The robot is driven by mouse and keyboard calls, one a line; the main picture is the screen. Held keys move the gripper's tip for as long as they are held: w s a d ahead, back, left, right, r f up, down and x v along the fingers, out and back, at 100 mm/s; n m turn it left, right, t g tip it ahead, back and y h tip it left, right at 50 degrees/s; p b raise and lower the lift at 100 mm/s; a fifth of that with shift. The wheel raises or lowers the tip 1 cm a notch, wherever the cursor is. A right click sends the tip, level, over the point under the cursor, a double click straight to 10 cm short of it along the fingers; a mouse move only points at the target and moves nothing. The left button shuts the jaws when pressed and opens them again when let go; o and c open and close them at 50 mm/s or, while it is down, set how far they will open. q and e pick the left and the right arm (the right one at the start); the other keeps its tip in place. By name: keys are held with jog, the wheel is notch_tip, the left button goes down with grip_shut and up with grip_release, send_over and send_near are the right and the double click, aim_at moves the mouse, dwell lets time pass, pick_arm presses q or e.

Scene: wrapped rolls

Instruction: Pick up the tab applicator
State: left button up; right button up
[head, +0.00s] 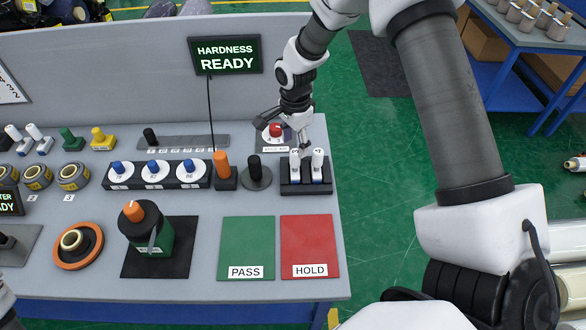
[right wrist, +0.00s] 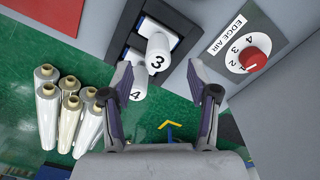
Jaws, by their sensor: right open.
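No tool carries a readable applicator label, so I cannot tell for certain which one is the tab applicator. Two white-topped pieces marked 3 (right wrist: 158,55) and 4 (right wrist: 137,90) stand in a black holder (head: 305,188) at the bench's right end. My right gripper (head: 287,128) is above and behind this holder, open and empty. In the right wrist view its fingers (right wrist: 160,82) are spread, with the numbered tops beyond and between them. An orange-handled tool (head: 222,163) and a black-handled tool (head: 255,170) stand left of the holder.
A red edge-air knob (right wrist: 253,58) sits close to my right gripper. The green PASS mat (head: 246,245) and red HOLD mat (head: 309,240) are clear. A green device with an orange knob (head: 148,228) stands left of them.

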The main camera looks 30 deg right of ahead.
aim_at(295, 152)
notch_tip(295, 152, down, 4)
jog(key=shift+s+p, duration=0.15)
jog(key=shift+p, duration=0.8)
jog(key=shift+s+a+f, duration=0.1)
jog(key=shift+f, duration=0.45)
jog(key=shift+w, duration=0.2)
jog(key=c, duration=0.9)
jog(key=shift+s, duration=0.1)
grip_shut()
